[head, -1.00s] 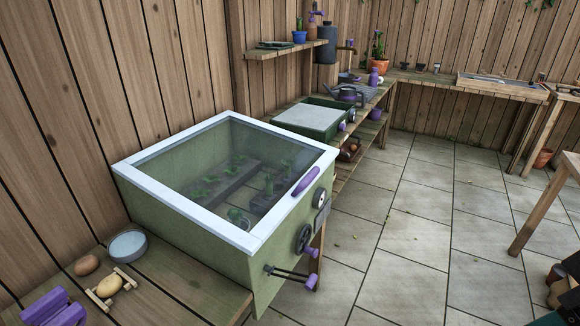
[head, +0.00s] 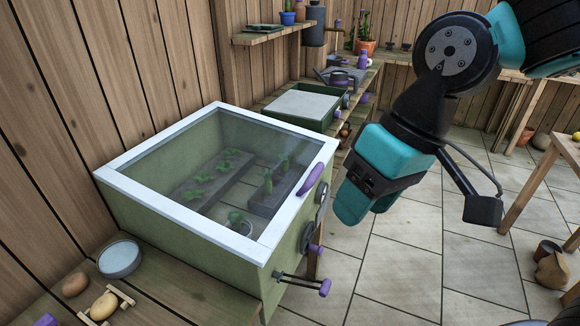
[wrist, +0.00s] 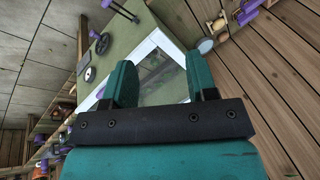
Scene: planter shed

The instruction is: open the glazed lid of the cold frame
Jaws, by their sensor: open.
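The cold frame (head: 190,225) is a green box on a wooden bench, at the left of the head view. Its glazed lid (head: 205,222), with a white border, lies shut on the box; seedlings show through the glass. A purple handle (head: 311,180) sits on the lid's right edge. My gripper (head: 352,203) is right of the handle and apart from it, with nothing held. In the wrist view, my gripper (wrist: 161,72) has its two teal fingers spread wide. The white-edged lid (wrist: 150,45) shows between and beyond them, and the box (wrist: 118,42) stands beside it.
Purple-tipped rods (head: 305,283) and a dark knob (head: 306,238) stick out of the box's front. A bowl (head: 119,259) and potatoes lie on the bench at left. A smaller green box (head: 297,105) stands behind. The paved floor (head: 400,255) at right is mostly clear.

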